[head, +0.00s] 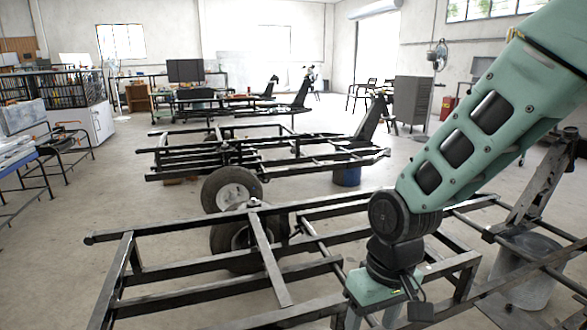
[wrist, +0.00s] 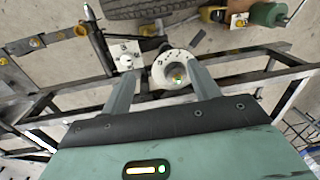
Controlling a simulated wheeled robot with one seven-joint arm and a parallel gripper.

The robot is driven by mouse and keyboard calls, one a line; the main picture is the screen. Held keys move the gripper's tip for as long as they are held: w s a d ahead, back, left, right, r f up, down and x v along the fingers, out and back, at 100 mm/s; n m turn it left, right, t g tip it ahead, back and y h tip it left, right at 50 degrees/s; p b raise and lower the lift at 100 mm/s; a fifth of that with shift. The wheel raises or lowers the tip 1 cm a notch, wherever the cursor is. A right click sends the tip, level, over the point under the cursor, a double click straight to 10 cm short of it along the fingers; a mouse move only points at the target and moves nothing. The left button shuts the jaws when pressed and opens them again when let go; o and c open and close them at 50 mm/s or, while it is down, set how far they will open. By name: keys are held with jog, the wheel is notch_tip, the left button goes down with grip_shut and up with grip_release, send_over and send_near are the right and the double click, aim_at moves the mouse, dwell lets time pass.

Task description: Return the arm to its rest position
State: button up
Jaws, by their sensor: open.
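My green arm comes in from the upper right in the head view and bends down at a dark wrist joint. My gripper (head: 372,319) points down over the nearest black metal frame (head: 190,225), and its fingertips are cut off by the lower picture edge. In the wrist view my gripper (wrist: 163,72) is open, with its two grey fingers apart and nothing held between them. A white round dial-like part (wrist: 172,68) and a white square plate (wrist: 124,56) lie beyond the fingertips. I cannot tell whether the fingers touch either part.
Black frame bars (wrist: 68,84) run below the gripper. A tire (wrist: 150,8) and a green-and-yellow tool (wrist: 262,14) lie past it. More wheeled frames (head: 265,155) stand behind. A grey bucket (head: 528,270) stands at right. Open floor (head: 90,190) shows at left.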

jog(key=s+d+r+n, duration=0.1)
jog(key=s+r+n, duration=0.15)
jog(key=s, duration=0.45)
jog(key=s+r+n, duration=0.1)
jog(key=s+r, duration=0.3)
jog(key=s, duration=0.4)
notch_tip(320, 180, up, 21)
jog(key=p, duration=2)
jog(key=shift+w+f+h, duration=0.2)
jog(key=shift+h, duration=0.1)
